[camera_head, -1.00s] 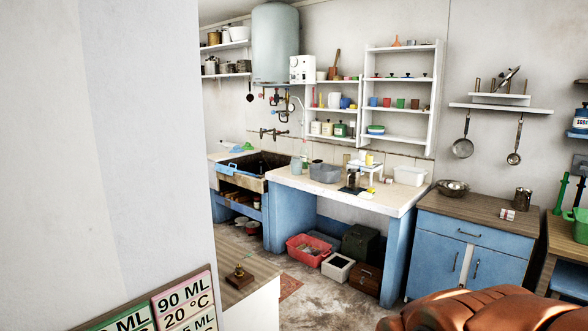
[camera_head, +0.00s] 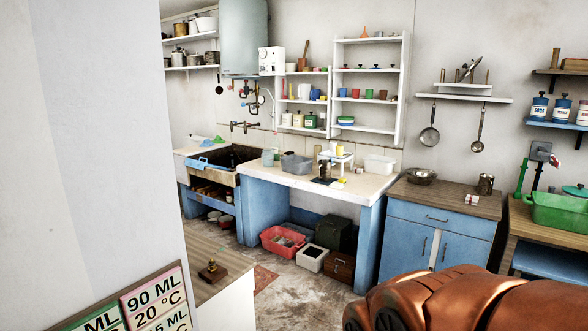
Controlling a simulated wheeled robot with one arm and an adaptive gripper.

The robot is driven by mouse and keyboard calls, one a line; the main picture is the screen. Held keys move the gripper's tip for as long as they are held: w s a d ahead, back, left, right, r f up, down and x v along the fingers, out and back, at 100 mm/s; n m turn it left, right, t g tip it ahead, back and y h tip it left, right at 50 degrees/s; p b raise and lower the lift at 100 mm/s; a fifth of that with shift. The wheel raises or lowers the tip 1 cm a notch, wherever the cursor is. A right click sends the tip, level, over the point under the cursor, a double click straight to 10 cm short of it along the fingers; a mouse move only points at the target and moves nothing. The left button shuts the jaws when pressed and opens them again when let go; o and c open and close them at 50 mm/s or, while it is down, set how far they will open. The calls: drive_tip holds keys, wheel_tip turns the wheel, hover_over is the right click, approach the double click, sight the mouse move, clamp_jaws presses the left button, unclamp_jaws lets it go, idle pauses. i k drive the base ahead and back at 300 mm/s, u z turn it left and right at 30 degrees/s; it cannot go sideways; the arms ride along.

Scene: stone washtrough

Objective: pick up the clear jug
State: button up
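A small pale, see-through vessel (camera_head: 268,158) stands on the left end of the white worktop, next to the sink. It may be the clear jug, but it is too small to tell for certain. Clear or pale tubs stand farther right on the same worktop: a greyish one (camera_head: 296,164) and a whitish one (camera_head: 379,164). My gripper is not in view. A copper-coloured part of my arm fills the bottom right corner, far from the worktop.
A white wall edge (camera_head: 110,140) fills the left, with a low counter (camera_head: 215,260) beside it. The stone sink (camera_head: 222,178) is at the back left. A red crate (camera_head: 284,242) and boxes sit under the worktop. A blue cabinet (camera_head: 435,235) stands right. Bare floor lies in the middle.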

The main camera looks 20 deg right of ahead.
sight(267, 154)
drive_tip(key=z, duration=0.95)
drive_tip(key=i, duration=3.9)
drive_tip(key=u, duration=2.25)
drive_tip(key=i, duration=2.7)
drive_tip(key=z, duration=0.05)
